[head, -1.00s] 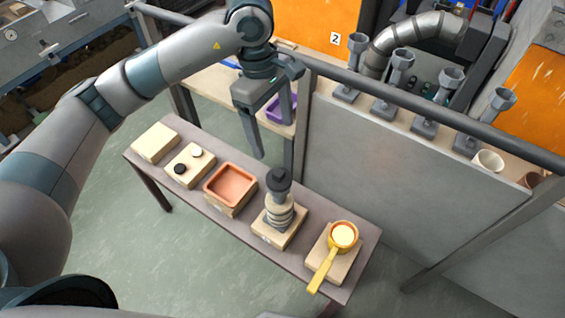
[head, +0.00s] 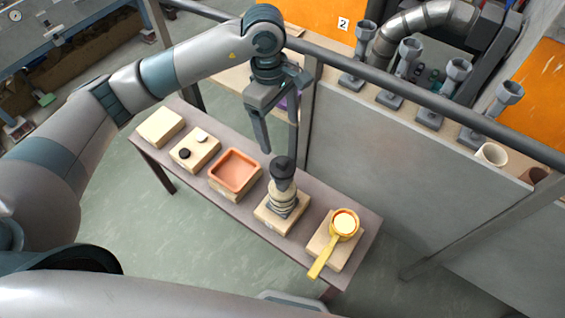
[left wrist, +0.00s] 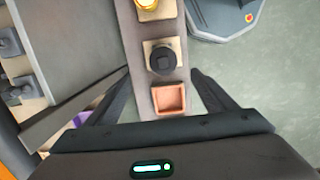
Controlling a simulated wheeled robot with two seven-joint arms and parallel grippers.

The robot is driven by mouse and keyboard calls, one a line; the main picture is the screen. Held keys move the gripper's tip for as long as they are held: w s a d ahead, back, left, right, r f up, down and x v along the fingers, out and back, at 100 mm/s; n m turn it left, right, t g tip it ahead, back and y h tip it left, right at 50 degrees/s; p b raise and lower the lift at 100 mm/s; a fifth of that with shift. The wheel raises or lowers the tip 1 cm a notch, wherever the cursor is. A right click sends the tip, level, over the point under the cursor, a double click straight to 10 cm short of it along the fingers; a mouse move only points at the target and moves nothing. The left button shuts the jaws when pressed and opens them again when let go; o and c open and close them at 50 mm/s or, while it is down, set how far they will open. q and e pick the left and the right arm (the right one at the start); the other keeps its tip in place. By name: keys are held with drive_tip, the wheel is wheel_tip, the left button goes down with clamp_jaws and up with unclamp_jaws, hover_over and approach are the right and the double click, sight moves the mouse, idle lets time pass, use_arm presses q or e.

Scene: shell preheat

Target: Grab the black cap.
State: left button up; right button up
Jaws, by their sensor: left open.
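A black cap (head: 283,166) sits on top of a grey and beige stack (head: 281,197) on a wooden block. In the left wrist view the cap (left wrist: 163,61) shows from above, between the finger directions. A smaller black disc (head: 184,153) lies beside a white disc (head: 201,135) on another block. My left gripper (head: 279,146) is open and empty, its fingers pointing down just above and behind the capped stack in the head view. It also shows in the left wrist view (left wrist: 161,76). No contact with the cap is visible. My right gripper is out of view.
The narrow table (head: 220,215) also holds an orange square tray (head: 235,169), a bare wooden block (head: 160,127) and a yellow ladle-like pan (head: 341,226). A grey panel (head: 400,150) with a rail stands close behind. Grey funnel-topped stands (head: 403,67) line the shelf behind it.

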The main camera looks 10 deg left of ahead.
use_arm(q)
drive_tip(key=p, duration=0.2)
hover_over(282, 161)
drive_tip(key=w, duration=0.1)
wheel_tip(282, 161, down, 7)
drive_tip(key=shift+a+r, duration=0.15)
drive_tip(key=shift+f, duration=0.45)
drive_tip(key=shift+s+f+p, duration=0.25)
drive_tip(key=shift+f+p, duration=0.45)
drive_tip(key=shift+p, duration=0.4)
drive_tip(key=f, duration=0.1)
drive_tip(key=f+p, duration=0.1)
drive_tip(key=shift+s+f, duration=0.2)
drive_tip(key=shift+f, duration=0.2)
drive_tip(key=shift+d+f, duration=0.2)
drive_tip(key=shift+f, duration=0.25)
drive_tip(key=shift+c, duration=0.3)
